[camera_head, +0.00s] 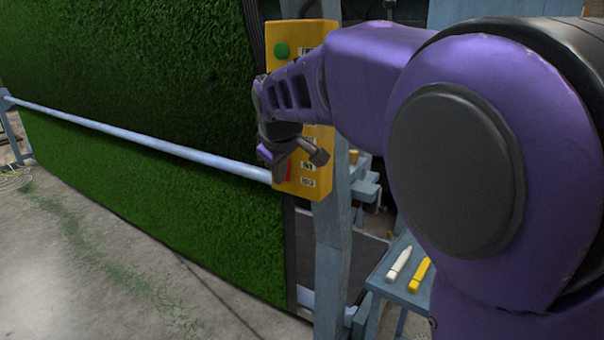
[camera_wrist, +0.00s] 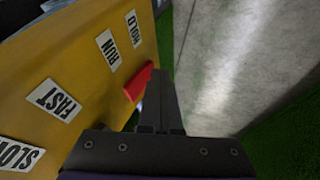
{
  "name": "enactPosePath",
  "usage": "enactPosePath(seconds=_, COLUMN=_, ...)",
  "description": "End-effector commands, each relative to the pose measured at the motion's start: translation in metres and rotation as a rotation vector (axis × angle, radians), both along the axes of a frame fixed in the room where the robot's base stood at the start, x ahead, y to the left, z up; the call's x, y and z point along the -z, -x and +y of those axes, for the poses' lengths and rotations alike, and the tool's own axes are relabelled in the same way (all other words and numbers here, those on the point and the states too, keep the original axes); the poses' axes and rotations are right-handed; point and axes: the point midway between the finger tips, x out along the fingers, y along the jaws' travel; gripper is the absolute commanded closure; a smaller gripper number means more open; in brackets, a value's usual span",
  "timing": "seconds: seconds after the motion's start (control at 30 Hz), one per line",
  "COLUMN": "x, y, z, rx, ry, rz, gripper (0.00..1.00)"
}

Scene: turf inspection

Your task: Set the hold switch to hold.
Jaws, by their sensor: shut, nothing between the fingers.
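The yellow control box (camera_head: 312,100) stands upright on a post by the turf. The red hold switch (camera_head: 288,171) shows low on the box in the head view, partly behind my gripper. In the wrist view, the red switch (camera_wrist: 138,82) lies beside the RUN label (camera_wrist: 108,50), with the HOLD label (camera_wrist: 132,27) farther along. I cannot tell which label it is set to. My gripper (camera_head: 268,152) is in front of the box's lower part. Its shut, empty fingers (camera_wrist: 160,88) are close beside the switch; contact is unclear.
A green button (camera_head: 282,50) is at the box's top. FAST (camera_wrist: 54,99) and SLOW (camera_wrist: 18,155) labels share the panel. A pale rail (camera_head: 140,136) crosses the turf (camera_head: 130,50). White (camera_head: 399,264) and yellow (camera_head: 419,275) markers lie on a blue-grey shelf.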

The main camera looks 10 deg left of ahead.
Motion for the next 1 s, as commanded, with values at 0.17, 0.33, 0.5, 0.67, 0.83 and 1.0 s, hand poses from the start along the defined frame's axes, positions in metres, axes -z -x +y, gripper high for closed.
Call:
enactPosePath(seconds=0.17, x=0.000, y=0.000, z=0.000, rx=0.000, ry=0.000, rz=0.000, gripper=1.00)
enactPosePath(seconds=0.33, x=0.005, y=-0.002, z=-0.001, rx=-0.001, ry=0.010, rz=-0.024, gripper=1.00)
enactPosePath(seconds=0.5, x=0.002, y=-0.004, z=-0.002, rx=0.001, ry=0.021, rz=-0.050, gripper=1.00)
enactPosePath(seconds=0.67, x=0.001, y=-0.004, z=-0.002, rx=0.001, ry=0.021, rz=-0.050, gripper=1.00)
enactPosePath(seconds=0.83, x=-0.006, y=-0.004, z=-0.002, rx=0.001, ry=0.021, rz=-0.051, gripper=1.00)
enactPosePath(seconds=1.0, x=-0.014, y=-0.004, z=-0.002, rx=0.001, ry=0.021, rz=-0.051, gripper=1.00)
